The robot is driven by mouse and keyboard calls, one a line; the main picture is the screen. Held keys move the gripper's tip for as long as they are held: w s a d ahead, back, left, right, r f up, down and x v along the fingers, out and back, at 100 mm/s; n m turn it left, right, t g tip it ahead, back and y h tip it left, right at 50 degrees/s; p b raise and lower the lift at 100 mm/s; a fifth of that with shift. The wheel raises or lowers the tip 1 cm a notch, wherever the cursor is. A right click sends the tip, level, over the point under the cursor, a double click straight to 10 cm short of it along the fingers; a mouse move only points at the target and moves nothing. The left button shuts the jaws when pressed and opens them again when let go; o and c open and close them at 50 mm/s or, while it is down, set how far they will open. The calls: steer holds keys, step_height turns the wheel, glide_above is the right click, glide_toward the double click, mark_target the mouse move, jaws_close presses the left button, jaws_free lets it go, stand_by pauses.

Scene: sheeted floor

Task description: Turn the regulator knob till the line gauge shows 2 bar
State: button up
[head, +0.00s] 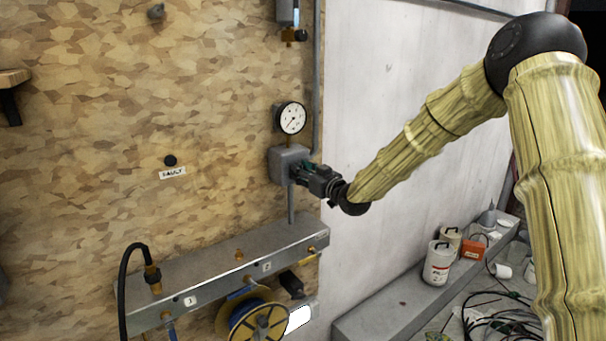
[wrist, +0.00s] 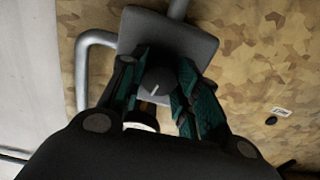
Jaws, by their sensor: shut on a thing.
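The line gauge (head: 292,118) is a round white dial on the wooden wall, above the grey regulator box (head: 284,164). Its needle shows as a thin dark line, but its numbers are too small to read. In the wrist view the regulator box (wrist: 190,42) has a dark round knob (wrist: 158,80) with a light mark on its face. My gripper (wrist: 158,88) has its two green-lined fingers on either side of the knob, shut on it. In the head view my gripper (head: 308,172) reaches the box front from the right and hides the knob.
A metal manifold shelf (head: 215,270) with numbered labels runs below the regulator. A black hose (head: 124,285) and a hose reel (head: 257,322) hang there. A FAULT label (head: 172,173) is left on the wall. Cans (head: 438,263) and cables stand at lower right.

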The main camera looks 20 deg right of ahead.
steer(key=shift+d+m+b, duration=0.15)
steer(key=shift+m+b, duration=3)
steer(key=shift+m, duration=3.05)
steer(key=o, duration=1)
steer(key=v, duration=1.2)
